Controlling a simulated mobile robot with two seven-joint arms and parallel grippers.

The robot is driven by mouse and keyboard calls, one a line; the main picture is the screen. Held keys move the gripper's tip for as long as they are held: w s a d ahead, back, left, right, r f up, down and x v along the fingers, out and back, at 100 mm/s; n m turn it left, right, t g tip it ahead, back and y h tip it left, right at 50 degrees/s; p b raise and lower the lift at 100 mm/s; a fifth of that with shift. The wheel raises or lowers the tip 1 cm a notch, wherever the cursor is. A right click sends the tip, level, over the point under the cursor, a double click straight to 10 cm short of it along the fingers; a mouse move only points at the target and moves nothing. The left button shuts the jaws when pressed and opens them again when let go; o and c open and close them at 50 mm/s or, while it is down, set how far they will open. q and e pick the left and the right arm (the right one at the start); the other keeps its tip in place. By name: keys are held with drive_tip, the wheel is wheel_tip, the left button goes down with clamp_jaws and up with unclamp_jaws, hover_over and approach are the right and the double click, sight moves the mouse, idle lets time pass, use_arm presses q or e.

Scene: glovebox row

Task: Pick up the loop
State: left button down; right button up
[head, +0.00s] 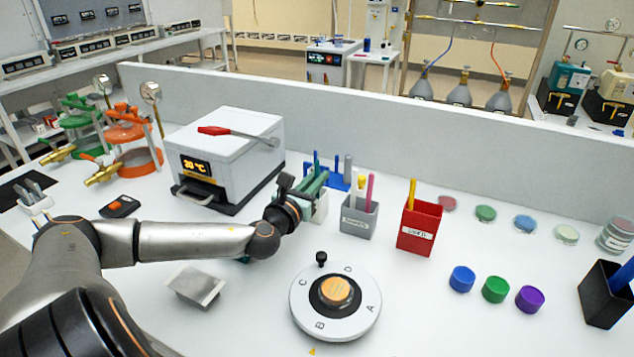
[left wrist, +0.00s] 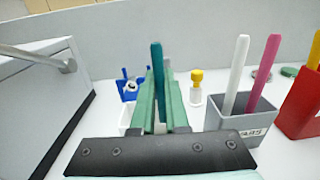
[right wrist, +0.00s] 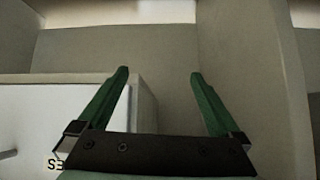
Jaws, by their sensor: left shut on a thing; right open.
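My left gripper (head: 316,184) is shut on an upright teal stick, taken to be the loop (left wrist: 157,75), which stands between its green fingers in the left wrist view. The stick's top also shows above the fingers in the head view (head: 316,159). Its lower end is hidden by the gripper. A small white holder (head: 320,211) is just below and beside the fingers; I cannot tell whether the stick is still inside it. My right gripper (right wrist: 158,90) is open and empty, facing a pale wall in the right wrist view.
A grey cup (head: 358,221) with several sticks and a red cup (head: 418,230) stand right of the left gripper. A white heater box (head: 222,160) is close on its left. A blue rack (head: 340,182) is behind. A round lettered dial (head: 335,300) is in front.

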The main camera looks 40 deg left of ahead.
use_arm(q)
wheel_tip(320, 180, up, 10)
drive_tip(key=shift+r+p, duration=0.1)
drive_tip(key=shift+p, duration=0.75)
